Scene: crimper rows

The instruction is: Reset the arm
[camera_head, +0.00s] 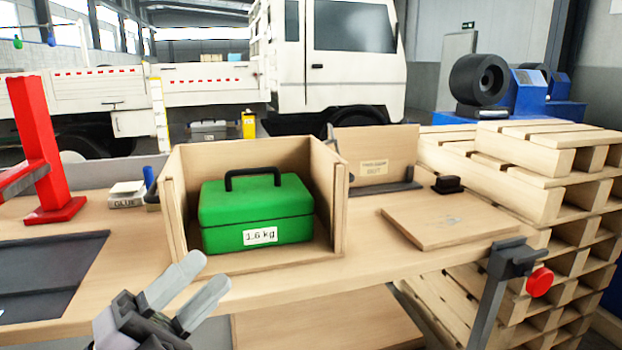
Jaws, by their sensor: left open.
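My left gripper (192,291) is at the lower left, in front of the table's front edge. Its two light grey fingers are apart with nothing between them. It points up and to the right, toward an open-fronted wooden box (340,215). A green case (257,205) with a black handle and a "1.6 kg" label sits inside that box. The gripper is apart from both in the picture. My right gripper does not show.
The wooden table (395,268) carries a dark mat (50,270), a red post (40,150), a glue box (127,193) and a loose board (450,218). A clamp (512,262) with a red knob grips the right edge. Stacked pallets (560,185) stand close on the right.

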